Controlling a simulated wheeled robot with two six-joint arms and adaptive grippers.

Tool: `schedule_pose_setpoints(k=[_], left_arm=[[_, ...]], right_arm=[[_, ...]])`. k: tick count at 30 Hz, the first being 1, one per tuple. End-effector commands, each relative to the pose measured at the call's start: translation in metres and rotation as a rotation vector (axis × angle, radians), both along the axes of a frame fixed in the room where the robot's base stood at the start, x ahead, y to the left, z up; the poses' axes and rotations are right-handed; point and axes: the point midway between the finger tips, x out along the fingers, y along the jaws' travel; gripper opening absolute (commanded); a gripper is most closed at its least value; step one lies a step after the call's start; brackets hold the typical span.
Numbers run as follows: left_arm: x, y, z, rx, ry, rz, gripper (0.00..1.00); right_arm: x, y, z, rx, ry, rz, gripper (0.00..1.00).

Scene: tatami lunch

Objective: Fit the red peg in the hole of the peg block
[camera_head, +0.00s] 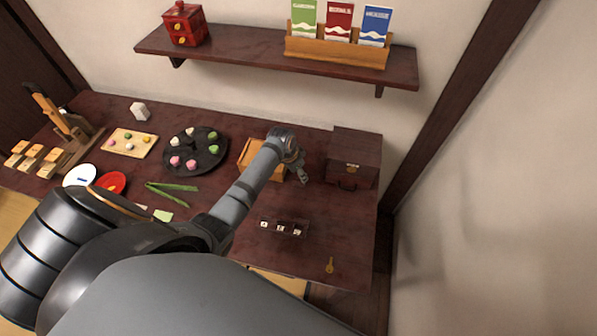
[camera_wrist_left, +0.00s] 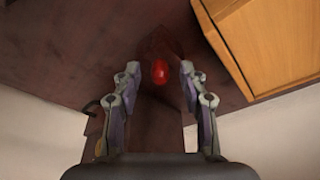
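A red rounded piece, seen end-on, which looks like the red peg (camera_wrist_left: 160,72), shows in the left wrist view over the dark tabletop. My left gripper (camera_wrist_left: 158,75) has its fingers spread, one on each side of the red piece, with visible gaps to both. In the head view my left gripper (camera_head: 301,172) is beside the wooden box, and the peg cannot be made out there. I cannot identify a peg block for certain. A small dark plate with white marks (camera_head: 283,228) lies on the table. My right gripper is in neither view.
A light wooden box (camera_head: 250,152) stands close to the left gripper, with a dark chest (camera_head: 354,158) to its right. A brass key-shaped piece (camera_head: 330,265) lies near the front right. Green tongs (camera_head: 172,187) and a dark plate of sweets (camera_head: 190,167) lie left.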

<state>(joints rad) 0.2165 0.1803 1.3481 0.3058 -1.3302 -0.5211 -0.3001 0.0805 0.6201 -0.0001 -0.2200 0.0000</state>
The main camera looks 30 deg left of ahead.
Motion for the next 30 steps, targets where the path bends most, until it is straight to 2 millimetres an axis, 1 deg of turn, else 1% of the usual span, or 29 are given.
schedule_pose_setpoints(k=[7, 10, 14, 18, 22, 24, 27, 30], left_arm=[[0.000, 0.000, 0.001, 0.000, 0.000, 0.000, 0.44], [-0.002, 0.002, 0.009, 0.002, -0.002, 0.000, 0.44], [-0.008, 0.005, 0.035, 0.003, -0.004, -0.001, 0.44], [-0.016, 0.010, 0.069, 0.004, -0.004, -0.002, 0.44], [-0.023, 0.012, 0.095, 0.003, -0.003, -0.001, 0.44], [-0.026, 0.013, 0.104, 0.001, -0.002, 0.001, 0.44], [-0.028, 0.014, 0.113, 0.001, -0.001, -0.001, 0.44], [-0.029, 0.014, 0.116, 0.000, 0.001, 0.000, 0.44]], right_arm=[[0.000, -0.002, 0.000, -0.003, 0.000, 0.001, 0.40], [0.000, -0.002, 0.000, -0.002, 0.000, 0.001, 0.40], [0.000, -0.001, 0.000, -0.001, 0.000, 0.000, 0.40], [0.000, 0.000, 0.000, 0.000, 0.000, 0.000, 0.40], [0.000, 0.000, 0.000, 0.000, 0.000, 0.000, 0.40], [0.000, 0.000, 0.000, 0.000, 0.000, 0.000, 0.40], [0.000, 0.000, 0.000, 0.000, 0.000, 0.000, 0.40], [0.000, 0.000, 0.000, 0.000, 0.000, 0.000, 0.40]])
